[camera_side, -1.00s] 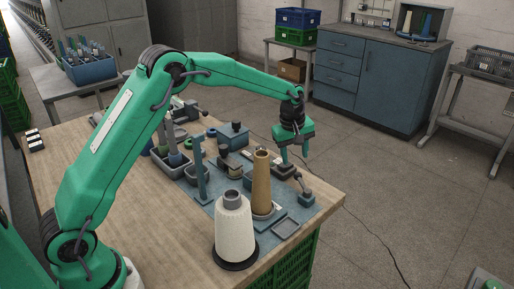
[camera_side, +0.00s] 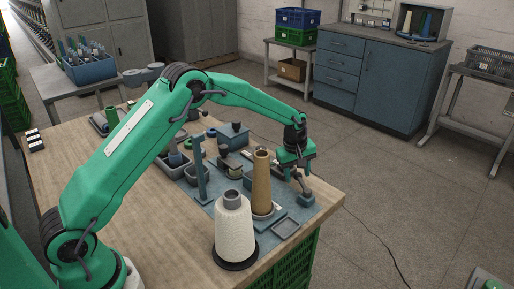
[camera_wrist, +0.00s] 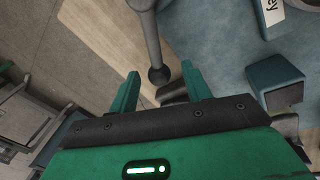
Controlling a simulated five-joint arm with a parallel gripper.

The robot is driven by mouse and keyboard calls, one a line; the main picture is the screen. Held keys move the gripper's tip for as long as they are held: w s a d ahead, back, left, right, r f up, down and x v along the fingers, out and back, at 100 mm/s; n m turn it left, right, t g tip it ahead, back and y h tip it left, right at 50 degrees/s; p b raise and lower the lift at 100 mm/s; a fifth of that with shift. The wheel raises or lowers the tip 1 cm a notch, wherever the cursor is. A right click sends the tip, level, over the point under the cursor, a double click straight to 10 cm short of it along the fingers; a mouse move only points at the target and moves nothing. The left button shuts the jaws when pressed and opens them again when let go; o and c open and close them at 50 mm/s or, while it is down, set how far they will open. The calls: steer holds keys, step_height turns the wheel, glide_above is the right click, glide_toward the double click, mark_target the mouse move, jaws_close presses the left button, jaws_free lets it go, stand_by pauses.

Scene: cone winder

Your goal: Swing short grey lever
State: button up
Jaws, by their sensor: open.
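The short grey lever (camera_side: 301,184) is at the right edge of the blue plate, near the table's right corner. In the wrist view the grey lever (camera_wrist: 147,30) comes down from the top edge to a dark rounded end (camera_wrist: 158,75). My gripper (camera_side: 297,171) is low over the lever. In the wrist view my gripper (camera_wrist: 160,85) is open, and the lever's dark end shows between the two green fingertips, apparently apart from both. I cannot tell how far above it the fingers are.
A brown cone (camera_side: 261,180) and a white yarn cone (camera_side: 233,228) stand left of my gripper. A blue-grey block (camera_wrist: 274,82) lies right of the fingers in the wrist view. A blue post (camera_side: 200,172) stands farther left. Bare wood (camera_wrist: 110,35) borders the plate.

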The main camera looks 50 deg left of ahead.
jaws_close()
steer(key=shift+s, duration=0.1)
steer(key=s+n, duration=0.1)
steer(key=n, duration=0.1)
steer(key=s+n, duration=0.2)
steer(key=shift+a, duration=0.35)
steer(key=shift+s+d+n, duration=0.1)
steer(key=shift+s+n, duration=0.45)
steer(key=shift+n, duration=0.4)
steer(key=shift+s+d+n, duration=0.1)
steer(key=shift+s+n, duration=0.4)
steer(key=shift+n, duration=0.45)
jaws_free()
steer(key=shift+a, duration=0.1)
